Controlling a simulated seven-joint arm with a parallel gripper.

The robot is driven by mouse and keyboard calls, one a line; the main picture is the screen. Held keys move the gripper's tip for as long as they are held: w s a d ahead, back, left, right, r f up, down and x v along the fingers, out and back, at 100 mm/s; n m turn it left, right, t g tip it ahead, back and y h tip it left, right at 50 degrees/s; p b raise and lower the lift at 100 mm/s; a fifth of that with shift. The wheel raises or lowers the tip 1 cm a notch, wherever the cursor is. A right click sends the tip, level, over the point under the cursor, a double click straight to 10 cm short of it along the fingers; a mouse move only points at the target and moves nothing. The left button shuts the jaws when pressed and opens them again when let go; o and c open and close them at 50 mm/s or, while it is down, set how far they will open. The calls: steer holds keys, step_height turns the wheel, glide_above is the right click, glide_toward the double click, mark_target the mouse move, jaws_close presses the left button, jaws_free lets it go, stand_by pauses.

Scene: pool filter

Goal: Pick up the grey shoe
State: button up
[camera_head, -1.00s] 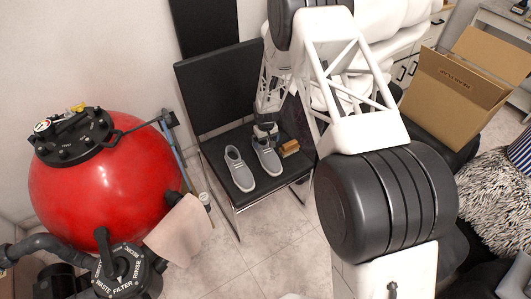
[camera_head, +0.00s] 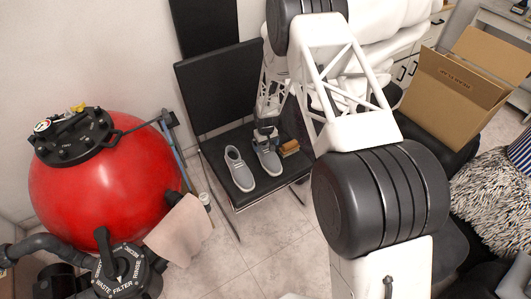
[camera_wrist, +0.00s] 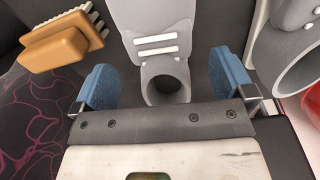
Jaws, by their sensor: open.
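A pair of grey shoes with white soles sits on the seat of a black chair (camera_head: 222,98). In the head view the left shoe (camera_head: 240,170) is clear of my gripper, and the right shoe (camera_head: 268,160) is partly hidden at its heel by my gripper (camera_head: 264,128). In the wrist view my gripper (camera_wrist: 166,88) is open, with blue finger pads on either side of the right shoe (camera_wrist: 160,45), around its ankle opening. The pads look apart from the shoe. The left shoe (camera_wrist: 290,55) shows at the right edge.
A wooden brush (camera_wrist: 62,42) lies beside the right shoe on the seat; it also shows in the head view (camera_head: 289,148). A red pool filter tank (camera_head: 105,185) stands left of the chair. A cardboard box (camera_head: 455,95) is at the right.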

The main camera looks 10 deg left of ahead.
mark_target(266, 151)
steer(key=shift+f, duration=0.1)
steer(key=shift+f, duration=2.55)
steer(key=shift+c, duration=0.5)
steer(key=shift+w, duration=0.1)
steer(key=c, duration=0.8)
steer(key=shift+c, duration=0.2)
steer(key=shift+r, duration=0.1)
steer(key=shift+a+r, duration=0.1)
steer(key=shift+r, duration=0.95)
steer(key=shift+s+r, duration=0.25)
steer(key=shift+r, duration=0.45)
steer(key=s+d, duration=0.2)
steer(key=s, duration=0.2)
steer(key=s+d+r, duration=0.1)
steer(key=s+d, duration=0.1)
steer(key=s, duration=0.3)
steer(key=s+d, duration=0.3)
steer(key=s, duration=0.2)
steer(key=shift+r, duration=0.2)
